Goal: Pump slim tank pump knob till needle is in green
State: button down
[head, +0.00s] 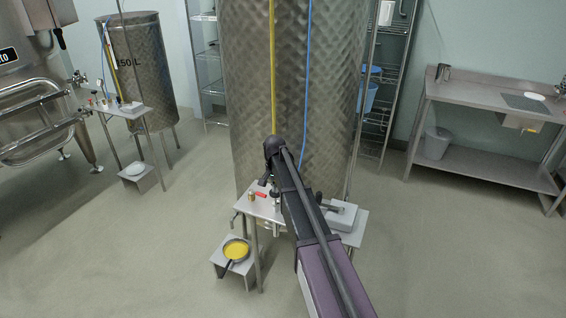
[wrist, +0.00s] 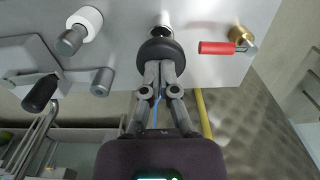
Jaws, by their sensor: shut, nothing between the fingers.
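The slim tank (head: 245,95) stands tall in the middle of the head view. A small steel table (head: 250,208) stands in front of it; its top (wrist: 205,70) fills the upper wrist view. A round black knob (wrist: 160,47) sits on a metal stem at the table. My gripper (wrist: 159,66) is shut, with its fingertips at the knob's near side; whether they touch it I cannot tell. In the head view my gripper is small and partly hidden by my arm. No gauge face or needle can be made out.
A red-handled brass valve (wrist: 218,47) sits right of the knob, a white-and-grey fitting (wrist: 82,30) left, and a black lever (wrist: 40,92) lower left. A pan of yellow liquid (head: 236,250) rests on a low stand. A sink bench (head: 480,95) stands right; floor between is clear.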

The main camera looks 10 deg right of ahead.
jog(key=shift+r+p, duration=1.7)
jog(key=shift+r, duration=0.35)
jog(key=shift+f, duration=0.15)
dwell(1.3)
dwell(0.8)
notch_tip(320, 180, down, 7)
jog(key=b, duration=0.7)
jog(key=shift+r, duration=0.2)
notch_tip(320, 180, up, 7)
jog(key=p, duration=0.7)
jog(key=shift+f, duration=0.2)
dwell(0.4)
